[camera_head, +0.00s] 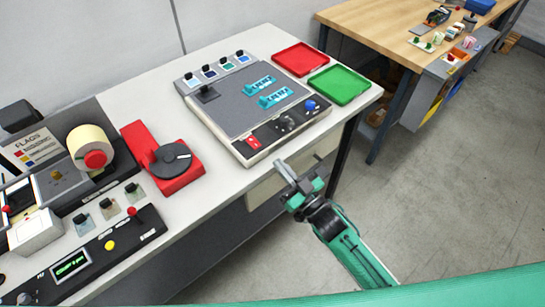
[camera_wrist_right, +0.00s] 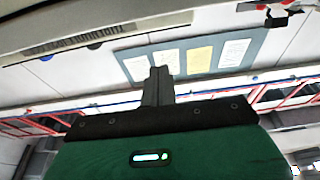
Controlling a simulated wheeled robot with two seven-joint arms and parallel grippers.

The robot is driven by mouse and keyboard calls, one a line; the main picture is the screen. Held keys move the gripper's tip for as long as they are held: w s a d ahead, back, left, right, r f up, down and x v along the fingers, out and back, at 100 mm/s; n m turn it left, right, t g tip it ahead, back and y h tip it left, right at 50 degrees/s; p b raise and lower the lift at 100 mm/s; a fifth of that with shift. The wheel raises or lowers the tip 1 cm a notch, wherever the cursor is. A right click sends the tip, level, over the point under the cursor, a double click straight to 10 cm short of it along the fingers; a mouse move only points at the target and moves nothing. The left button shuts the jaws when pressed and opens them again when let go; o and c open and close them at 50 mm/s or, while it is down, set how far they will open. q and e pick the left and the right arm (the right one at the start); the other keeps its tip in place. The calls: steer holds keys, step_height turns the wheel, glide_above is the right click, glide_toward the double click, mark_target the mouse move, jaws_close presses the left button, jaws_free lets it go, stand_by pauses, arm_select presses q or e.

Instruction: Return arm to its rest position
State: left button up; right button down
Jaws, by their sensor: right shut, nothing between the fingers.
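My right gripper (camera_head: 288,172) is shut and empty in the head view. It is held in front of the table's front edge, below the grey control panel, and apart from both. My green right forearm (camera_head: 358,252) reaches up to it from the lower right. In the right wrist view the shut fingers (camera_wrist_right: 158,85) stand upright in the middle, with nothing between them. My left gripper is in neither view.
The white table (camera_head: 225,180) carries the label machine (camera_head: 75,230), a red unit with a black dial (camera_head: 165,160), a grey panel (camera_head: 240,90), a red tray (camera_head: 300,60) and a green tray (camera_head: 340,85). A wooden bench (camera_head: 385,25) stands behind. Floor at right is clear.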

steer(key=shift+s+d+f, duration=0.1)
steer(key=shift+s+d, duration=0.15)
steer(key=shift+s, duration=0.15)
stand_by(0.3)
